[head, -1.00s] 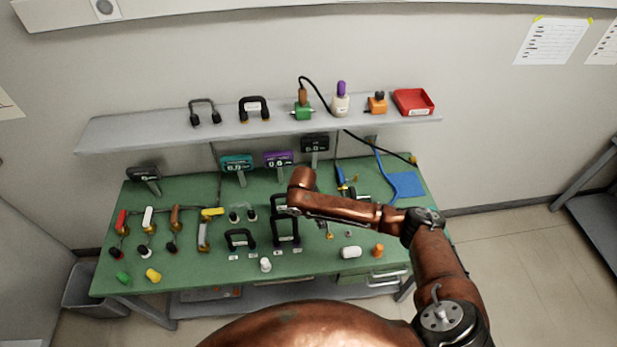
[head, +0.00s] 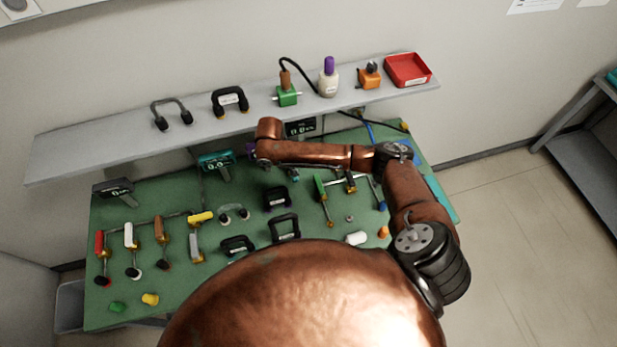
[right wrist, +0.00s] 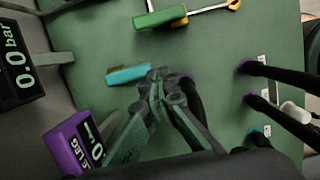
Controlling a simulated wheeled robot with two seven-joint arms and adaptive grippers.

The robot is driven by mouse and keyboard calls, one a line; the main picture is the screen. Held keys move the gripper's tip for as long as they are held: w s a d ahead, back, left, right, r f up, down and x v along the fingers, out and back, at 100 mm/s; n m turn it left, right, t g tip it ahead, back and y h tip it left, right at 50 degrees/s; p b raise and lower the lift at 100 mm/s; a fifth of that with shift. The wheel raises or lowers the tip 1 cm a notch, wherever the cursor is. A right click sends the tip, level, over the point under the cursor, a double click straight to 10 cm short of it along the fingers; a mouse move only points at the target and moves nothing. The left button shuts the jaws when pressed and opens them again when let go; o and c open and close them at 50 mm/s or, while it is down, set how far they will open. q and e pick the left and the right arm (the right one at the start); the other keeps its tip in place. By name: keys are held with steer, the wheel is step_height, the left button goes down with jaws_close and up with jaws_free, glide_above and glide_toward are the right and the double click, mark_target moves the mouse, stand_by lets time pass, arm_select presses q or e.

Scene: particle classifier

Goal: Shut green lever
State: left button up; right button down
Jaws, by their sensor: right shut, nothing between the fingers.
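The green lever (head: 320,187) stands on the green bench top, right of the middle in the head view, with its brass shaft running down toward the front. In the right wrist view the green lever's handle (right wrist: 160,17) shows at the top edge, with brass fittings to its right. My right gripper (right wrist: 160,88) is shut and empty, over the bench and apart from the green handle. In the head view its fingers are hidden behind my copper arm. A teal handle (right wrist: 128,75) lies just left of the fingertips in the wrist view. My left gripper is not in view.
Red (head: 99,244), white (head: 128,235), brown (head: 159,229) and yellow (head: 200,218) levers line the bench's left. Black handles (head: 285,227) stand mid-bench. A purple display (right wrist: 68,150) is close to the gripper. The shelf (head: 85,150) above holds several items, including a red tray (head: 408,70).

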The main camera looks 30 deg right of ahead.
mark_target(319, 186)
steer(key=x, duration=0.7)
steer(key=w+p+x, duration=0.1)
steer(key=x, duration=0.3)
steer(key=shift+a, duration=0.1)
steer(key=d, duration=0.1)
steer(key=d+p, duration=0.1)
steer(key=shift+s+d+r, duration=0.25)
steer(key=shift+s+r, duration=0.1)
steer(key=shift+s, duration=0.05)
steer(key=shift+s+d+f, duration=0.1)
steer(key=shift+s+d, duration=0.05)
steer(key=shift+d, duration=0.4)
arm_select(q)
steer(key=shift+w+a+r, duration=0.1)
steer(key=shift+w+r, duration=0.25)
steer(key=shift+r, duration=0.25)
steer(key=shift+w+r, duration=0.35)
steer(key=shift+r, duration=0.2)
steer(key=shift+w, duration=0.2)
